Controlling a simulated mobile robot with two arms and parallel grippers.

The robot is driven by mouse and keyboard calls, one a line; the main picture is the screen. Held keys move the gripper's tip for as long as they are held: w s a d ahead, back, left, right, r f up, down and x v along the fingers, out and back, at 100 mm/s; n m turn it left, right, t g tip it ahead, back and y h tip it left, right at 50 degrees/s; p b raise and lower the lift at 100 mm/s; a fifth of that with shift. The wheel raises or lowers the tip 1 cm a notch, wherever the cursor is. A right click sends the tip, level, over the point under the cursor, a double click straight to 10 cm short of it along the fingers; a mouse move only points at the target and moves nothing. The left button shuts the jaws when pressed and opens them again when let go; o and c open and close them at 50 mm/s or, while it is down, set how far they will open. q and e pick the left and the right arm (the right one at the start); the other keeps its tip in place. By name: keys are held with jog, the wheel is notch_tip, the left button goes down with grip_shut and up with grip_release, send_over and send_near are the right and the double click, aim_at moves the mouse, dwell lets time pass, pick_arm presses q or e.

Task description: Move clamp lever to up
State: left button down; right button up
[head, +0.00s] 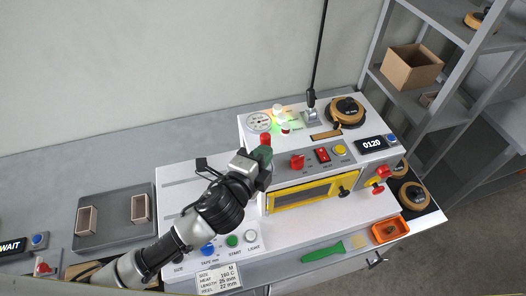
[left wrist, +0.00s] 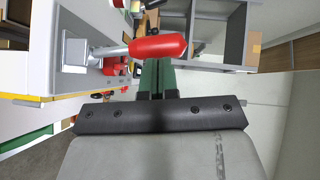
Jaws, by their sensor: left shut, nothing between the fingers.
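A lever with a red handle (head: 265,139) shows just beyond my left gripper (head: 263,156) in the head view, at the left end of the white machine. The arm hides its base there. In the left wrist view the red handle (left wrist: 158,47) sits on a metal rod coming from a grey mount (left wrist: 76,52). The handle lies across the picture, just past the green fingertips of my left gripper (left wrist: 156,68). The fingers are shut with nothing between them. I cannot tell whether they touch the handle. My right gripper is not in view.
The machine has a yellow-framed window (head: 303,193), a red knob (head: 297,161) and a display (head: 372,144). Another red handle (head: 379,174) is on its right side. A grey tray (head: 113,232) with small boxes lies left. A green-handled tool (head: 323,251) lies in front.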

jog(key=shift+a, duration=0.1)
pick_arm(q)
jog(key=w, duration=0.1)
jog(key=w+a+p, duration=0.1)
jog(key=w, duration=0.1)
jog(key=shift+w+a+r, duration=0.1)
jog(key=shift+w, duration=0.1)
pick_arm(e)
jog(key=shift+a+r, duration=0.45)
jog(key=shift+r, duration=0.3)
pick_arm(q)
jog(key=shift+p, duration=0.3)
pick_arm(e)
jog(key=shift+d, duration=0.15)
